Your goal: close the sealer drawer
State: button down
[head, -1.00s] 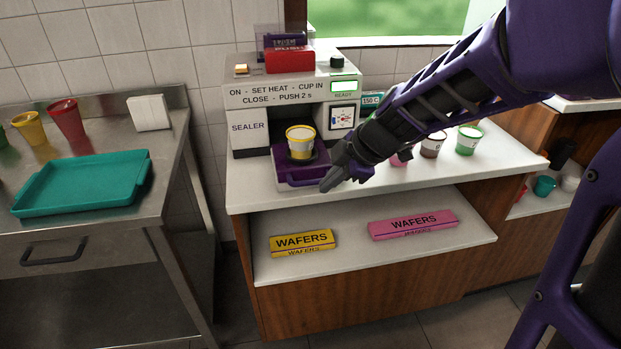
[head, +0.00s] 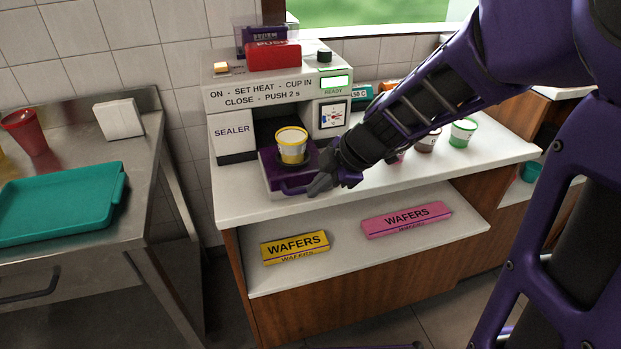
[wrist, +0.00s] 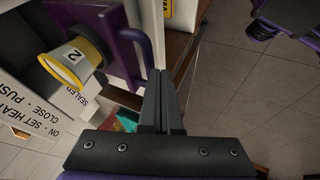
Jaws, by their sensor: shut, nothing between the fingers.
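The sealer (head: 233,133) stands on the white counter, with a green lit READY display. Its purple drawer (head: 270,168) is pulled out toward me. A white cup with a yellow rim (head: 292,147) sits upright in the drawer; it also shows in the wrist view (wrist: 78,62), marked 2. The purple drawer handle (wrist: 146,48) is at the drawer's front. My gripper (head: 316,188) is shut and empty at the right end of the drawer front. In the wrist view my fingertips (wrist: 160,74) are close beside the handle; I cannot tell whether they touch it.
Several cups, one of them green-rimmed (head: 462,132), stand on the counter right of my gripper. Yellow (head: 295,246) and pink (head: 407,219) wafer boxes lie on the shelf below. A teal tray (head: 60,205) lies on the steel table at left.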

aim_at(296, 165)
jog(key=shift+w, duration=0.2)
dwell(0.4)
jog(key=w+a, duration=0.1)
jog(key=w, duration=0.4)
jog(key=w+a, duration=0.2)
jog(key=w, duration=0.4)
jog(key=w+a+b, duration=0.1)
jog(key=w, duration=0.4)
jog(key=shift+w+a, duration=0.2)
jog(key=shift+a, duration=0.2)
jog(key=shift+s, duration=0.15)
